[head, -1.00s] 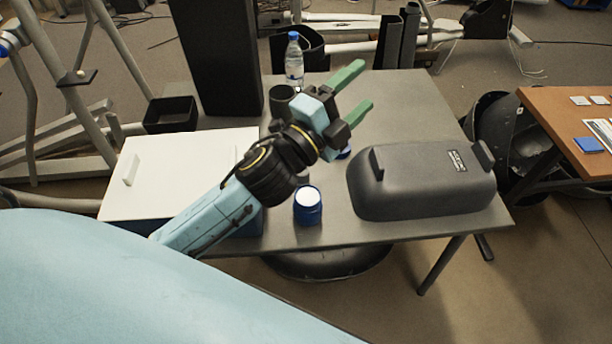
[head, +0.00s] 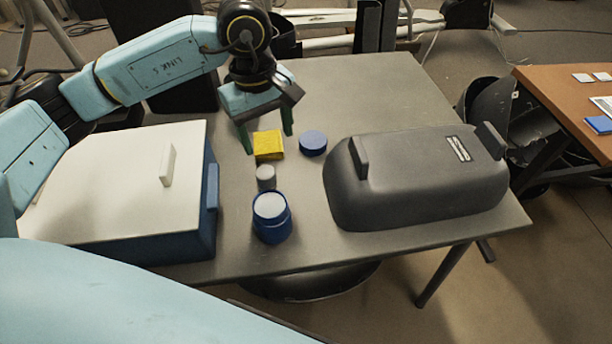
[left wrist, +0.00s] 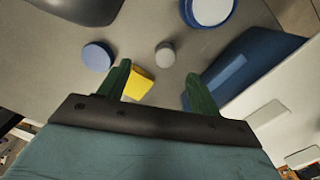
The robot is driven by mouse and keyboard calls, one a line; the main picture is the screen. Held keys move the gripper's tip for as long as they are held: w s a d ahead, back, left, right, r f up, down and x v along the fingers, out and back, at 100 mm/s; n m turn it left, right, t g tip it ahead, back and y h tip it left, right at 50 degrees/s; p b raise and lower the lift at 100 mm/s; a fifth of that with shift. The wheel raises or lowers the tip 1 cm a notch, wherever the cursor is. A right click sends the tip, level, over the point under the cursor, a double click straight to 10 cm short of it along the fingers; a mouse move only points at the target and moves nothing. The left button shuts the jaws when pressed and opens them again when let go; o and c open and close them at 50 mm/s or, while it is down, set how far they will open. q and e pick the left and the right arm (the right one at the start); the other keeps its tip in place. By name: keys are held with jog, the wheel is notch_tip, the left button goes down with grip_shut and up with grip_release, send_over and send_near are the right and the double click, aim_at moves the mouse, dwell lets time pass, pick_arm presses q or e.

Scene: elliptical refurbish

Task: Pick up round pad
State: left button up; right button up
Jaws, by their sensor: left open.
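The round pad (head: 313,142) is a flat blue disc lying on the grey table, just right of a yellow block (head: 268,146). In the left wrist view the pad (left wrist: 97,57) lies at upper left, outside the left finger. My left gripper (head: 268,139) points down over the table with its green fingers apart. In the head view it is left of the pad, at the yellow block. In the left wrist view the fingers (left wrist: 158,74) are open, with part of the yellow block (left wrist: 138,84) between them. Nothing is visibly held. My right gripper is not in view.
A small grey cylinder (head: 266,178) and a blue jar with a white top (head: 272,218) stand nearer the front. A large dark grey case (head: 415,185) lies right of the pad. A white-lidded blue box (head: 110,190) is at left. The table's back right (head: 390,90) is clear.

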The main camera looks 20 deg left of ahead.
aim_at(265, 172)
pick_arm(q)
jog(key=shift+y, duration=0.4)
jog(key=f, duration=0.2)
jog(key=a+f+b, duration=0.1)
jog(key=f, duration=0.4)
jog(key=shift+w+a+f+b, duration=0.1)
jog(key=shift+w+a+b, duration=0.05)
jog(key=shift+a+b, duration=0.2)
jog(key=f, duration=0.1)
jog(key=f+b, duration=0.1)
jog(key=f, duration=0.3)
jog(key=shift+s+f, duration=0.15)
jog(key=shift+s, duration=0.1)
jog(key=shift+f+b, duration=0.35)
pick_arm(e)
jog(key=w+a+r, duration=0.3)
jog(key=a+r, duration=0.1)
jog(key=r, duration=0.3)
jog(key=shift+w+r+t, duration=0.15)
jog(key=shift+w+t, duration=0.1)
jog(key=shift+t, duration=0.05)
